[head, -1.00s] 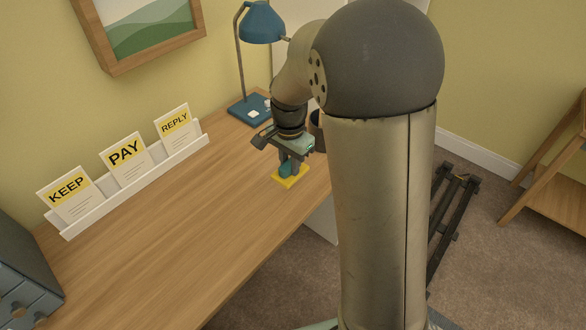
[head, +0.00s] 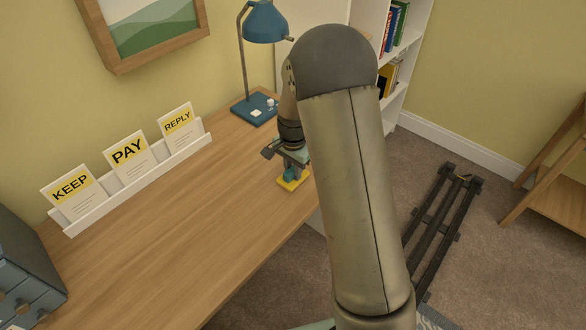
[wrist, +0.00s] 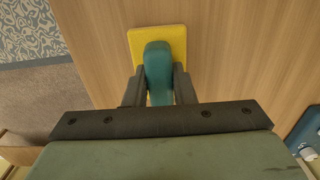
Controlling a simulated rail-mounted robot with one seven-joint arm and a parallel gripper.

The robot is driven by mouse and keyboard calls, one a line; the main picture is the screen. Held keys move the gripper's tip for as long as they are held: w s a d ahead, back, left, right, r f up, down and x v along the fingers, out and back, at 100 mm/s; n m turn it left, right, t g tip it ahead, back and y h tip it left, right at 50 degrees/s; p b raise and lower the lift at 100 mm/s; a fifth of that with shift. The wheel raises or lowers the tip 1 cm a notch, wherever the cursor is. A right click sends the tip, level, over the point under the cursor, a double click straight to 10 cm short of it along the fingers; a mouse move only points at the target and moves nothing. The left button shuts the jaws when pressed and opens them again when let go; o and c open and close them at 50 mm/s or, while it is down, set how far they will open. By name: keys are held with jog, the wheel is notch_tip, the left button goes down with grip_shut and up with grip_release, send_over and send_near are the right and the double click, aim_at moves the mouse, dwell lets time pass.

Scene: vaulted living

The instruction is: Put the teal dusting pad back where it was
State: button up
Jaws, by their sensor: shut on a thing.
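The teal dusting pad (head: 290,175) is between the fingers of my gripper (head: 291,171), near the desk's front edge. My gripper is shut on it. In the wrist view the teal pad (wrist: 158,62) stands between the two dark fingers of the gripper (wrist: 158,78). A flat yellow square (wrist: 178,37) shows under and around its far end. The yellow square also shows on the desk in the head view (head: 296,184). I cannot tell whether the teal piece touches the yellow one or is joined to it.
A blue lamp (head: 263,22) stands behind the gripper, small pale items on its base (head: 246,112). A white rack (head: 150,177) with KEEP, PAY and REPLY cards lines the back. Grey-blue drawers (head: 25,270) stand at left. The desk's middle (head: 190,235) is clear.

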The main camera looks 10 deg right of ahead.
aim_at(293, 168)
jog(key=shift+f, duration=0.15)
jog(key=o, duration=1)
jog(key=shift+c, duration=0.2)
notch_tip(293, 168, up, 12)
jog(key=s+r+n, duration=0.2)
jog(key=s+n, duration=0.9)
jog(key=s, duration=1.7)
jog(key=shift+s+a+r, duration=0.15)
jog(key=shift+a+r, duration=0.15)
jog(key=shift+r, duration=0.05)
